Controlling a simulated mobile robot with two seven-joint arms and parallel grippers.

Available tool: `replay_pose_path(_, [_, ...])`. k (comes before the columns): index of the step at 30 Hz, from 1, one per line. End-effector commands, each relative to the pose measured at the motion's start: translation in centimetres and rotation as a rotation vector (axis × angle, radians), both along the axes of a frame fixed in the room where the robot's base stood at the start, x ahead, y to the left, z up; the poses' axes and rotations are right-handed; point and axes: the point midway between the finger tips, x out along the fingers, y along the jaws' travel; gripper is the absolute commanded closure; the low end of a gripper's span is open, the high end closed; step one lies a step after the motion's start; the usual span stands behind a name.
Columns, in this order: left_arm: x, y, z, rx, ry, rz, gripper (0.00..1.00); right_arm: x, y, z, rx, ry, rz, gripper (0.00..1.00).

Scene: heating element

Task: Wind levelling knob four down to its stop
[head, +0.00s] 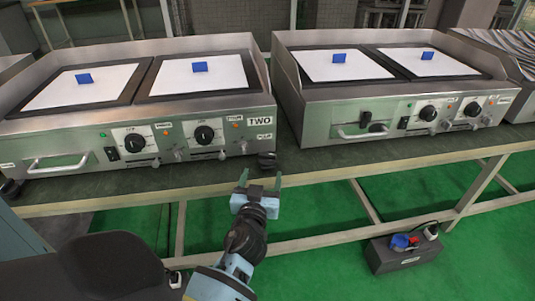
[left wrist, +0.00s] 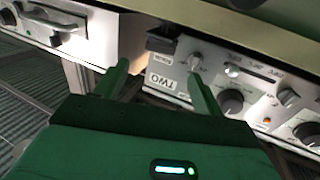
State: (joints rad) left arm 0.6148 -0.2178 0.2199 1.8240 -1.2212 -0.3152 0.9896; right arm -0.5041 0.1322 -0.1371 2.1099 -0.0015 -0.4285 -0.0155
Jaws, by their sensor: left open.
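The griddle marked TWO (head: 140,110) stands at the left of the bench. A small black knob (head: 267,160) is under its front right corner at the bench edge; I read no number on it. In the left wrist view a black foot-like part (left wrist: 160,42) shows at the griddle's corner, beyond the fingertips. My left gripper (head: 260,179) is open and empty, just in front of and below the black knob, apart from it. In the left wrist view its two green fingers (left wrist: 158,74) are spread on either side of that part. My right gripper is not in view.
A second griddle (head: 400,90) stands to the right, with a narrow gap between the two. The dark bench top (head: 350,165) has a free front strip. Bench legs and rails are below. A dark box (head: 403,252) with plugs sits on the green floor.

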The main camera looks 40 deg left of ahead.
Motion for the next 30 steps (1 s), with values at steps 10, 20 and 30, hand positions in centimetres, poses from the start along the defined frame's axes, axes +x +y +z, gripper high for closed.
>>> replay_pose_path(10, [2.1, 1.2, 0.1, 0.002, -0.002, -0.001, 0.31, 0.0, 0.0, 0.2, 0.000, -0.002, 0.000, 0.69])
replay_pose_path(20, [5.9, 3.5, 0.0, 0.001, 0.000, -0.001, 0.31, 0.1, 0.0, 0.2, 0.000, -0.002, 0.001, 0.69])
replay_pose_path(30, [6.7, 4.0, 0.0, 0.000, 0.000, 0.000, 0.31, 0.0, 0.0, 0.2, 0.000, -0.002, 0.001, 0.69])
